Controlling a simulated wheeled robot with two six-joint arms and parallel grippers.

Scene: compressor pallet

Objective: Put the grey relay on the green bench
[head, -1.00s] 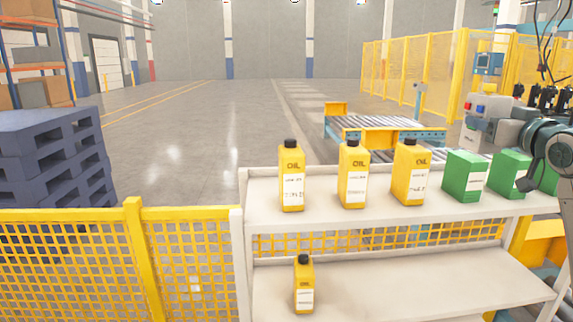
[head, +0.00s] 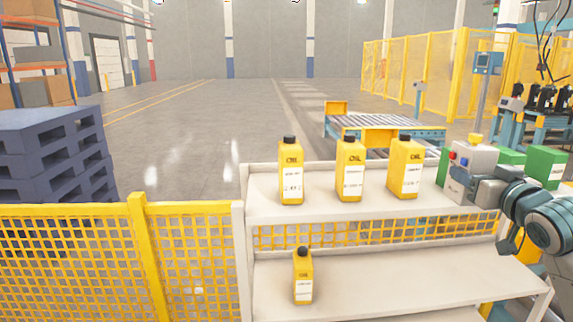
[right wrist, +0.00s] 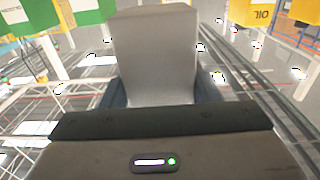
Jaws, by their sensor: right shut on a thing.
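The grey relay (head: 474,160) is a boxy block with red and blue round spots and a white label. It is at the right of the head view, in front of green containers. My right gripper (head: 482,188) is shut on it and holds it upright near the right end of the shelf top. I cannot tell the gap beneath it. In the right wrist view the relay (right wrist: 153,50) shows as a plain grey block between the two fingers (right wrist: 160,92). My left gripper is not in view. I cannot make out a green bench for certain.
Three yellow oil bottles (head: 349,170) stand on the white shelf unit (head: 320,208), left of the relay. Another oil bottle (head: 302,278) stands on the lower shelf. Green containers (head: 545,166) are beside my arm. A yellow fence (head: 75,255) and a roller conveyor (head: 385,124) are nearby.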

